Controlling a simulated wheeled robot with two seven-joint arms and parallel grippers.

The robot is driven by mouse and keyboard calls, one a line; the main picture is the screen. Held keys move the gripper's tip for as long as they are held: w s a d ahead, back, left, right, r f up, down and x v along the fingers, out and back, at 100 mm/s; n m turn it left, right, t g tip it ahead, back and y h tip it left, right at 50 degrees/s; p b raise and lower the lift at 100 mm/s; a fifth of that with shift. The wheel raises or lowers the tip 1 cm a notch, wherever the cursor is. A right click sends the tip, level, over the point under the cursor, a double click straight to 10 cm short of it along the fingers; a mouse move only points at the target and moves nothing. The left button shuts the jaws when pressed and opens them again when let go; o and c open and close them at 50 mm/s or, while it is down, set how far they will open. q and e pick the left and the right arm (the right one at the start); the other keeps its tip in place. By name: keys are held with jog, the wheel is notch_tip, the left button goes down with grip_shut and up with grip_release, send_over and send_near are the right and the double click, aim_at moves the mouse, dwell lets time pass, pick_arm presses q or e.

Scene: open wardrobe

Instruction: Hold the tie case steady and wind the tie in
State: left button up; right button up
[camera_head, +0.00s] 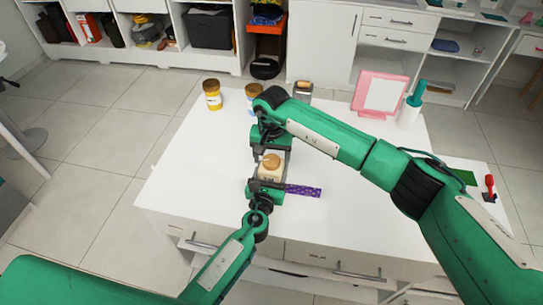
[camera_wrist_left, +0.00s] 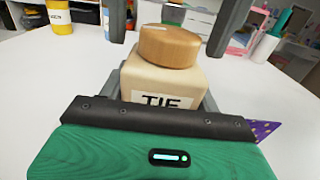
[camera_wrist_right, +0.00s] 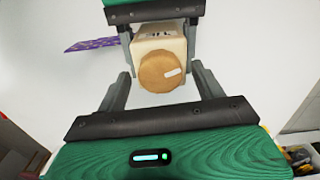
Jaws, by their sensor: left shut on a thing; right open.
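The tie case (camera_head: 268,173) is a cream box with a round wooden knob (camera_head: 271,160) on top; its label, partly hidden, reads TIE in the left wrist view (camera_wrist_left: 158,85). It stands upright near the table's front edge. My left gripper (camera_head: 268,182) is shut on the case's sides. The purple patterned tie (camera_head: 304,191) sticks out flat from the case's right side in the head view; it also shows in the right wrist view (camera_wrist_right: 90,44). My right gripper (camera_wrist_right: 161,74) is open, its fingertips on either side of the knob, apparently apart from it.
On the white table (camera_head: 185,185) stand a yellow jar (camera_head: 212,95), another jar (camera_head: 254,92) partly behind my right arm, a pink frame (camera_head: 380,94) and a white holder with a green brush (camera_head: 411,107).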

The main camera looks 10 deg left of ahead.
jog(key=c, duration=1)
